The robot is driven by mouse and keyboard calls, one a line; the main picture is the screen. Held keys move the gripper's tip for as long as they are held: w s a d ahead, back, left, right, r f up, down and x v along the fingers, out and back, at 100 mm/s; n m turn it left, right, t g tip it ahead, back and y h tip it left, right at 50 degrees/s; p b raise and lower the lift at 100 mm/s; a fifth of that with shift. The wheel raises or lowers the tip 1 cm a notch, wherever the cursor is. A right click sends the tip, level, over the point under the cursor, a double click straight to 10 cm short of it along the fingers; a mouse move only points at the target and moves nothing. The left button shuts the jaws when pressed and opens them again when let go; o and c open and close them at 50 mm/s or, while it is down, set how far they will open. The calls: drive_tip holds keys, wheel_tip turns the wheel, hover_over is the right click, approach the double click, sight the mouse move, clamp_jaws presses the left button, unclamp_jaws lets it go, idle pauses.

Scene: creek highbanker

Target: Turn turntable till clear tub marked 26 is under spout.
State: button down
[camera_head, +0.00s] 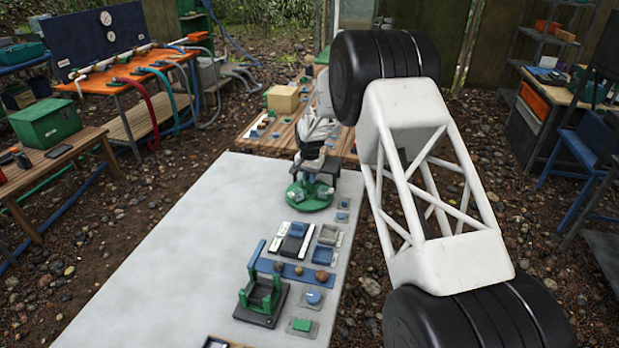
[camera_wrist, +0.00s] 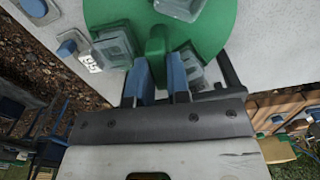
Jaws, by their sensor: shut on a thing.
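The green turntable (camera_head: 311,204) lies on the pale table top, below my gripper (camera_head: 310,178). In the wrist view the turntable (camera_wrist: 215,28) fills the upper middle, and my gripper's blue-padded fingers (camera_wrist: 161,78) are shut on its upright green handle (camera_wrist: 155,45). Clear tubs sit around the handle: one to the left (camera_wrist: 115,46), one at the top edge (camera_wrist: 182,7) and one to the right (camera_wrist: 190,66), close to the finger. I cannot read a 26 on any tub. A dark frame (camera_head: 328,172) stands behind the turntable; I cannot make out the spout, and my arm hides part of this area.
Nearer on the table are a green stand (camera_head: 262,294), a blue strip (camera_head: 292,270) with round lumps, and several small trays and blocks. A white numbered tag (camera_wrist: 90,62) lies beside the turntable. The table's left side (camera_head: 190,250) is clear.

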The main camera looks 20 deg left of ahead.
drive_tip(key=m, duration=0.4)
drive_tip(key=shift+m, duration=0.3)
drive_tip(key=c, duration=1.2)
unclamp_jaws()
drive_tip(key=shift+o, duration=0.2)
drive_tip(key=shift+r, duration=0.1)
drive_tip(key=shift+r, duration=3.4)
drive_tip(key=shift+r, duration=0.1)
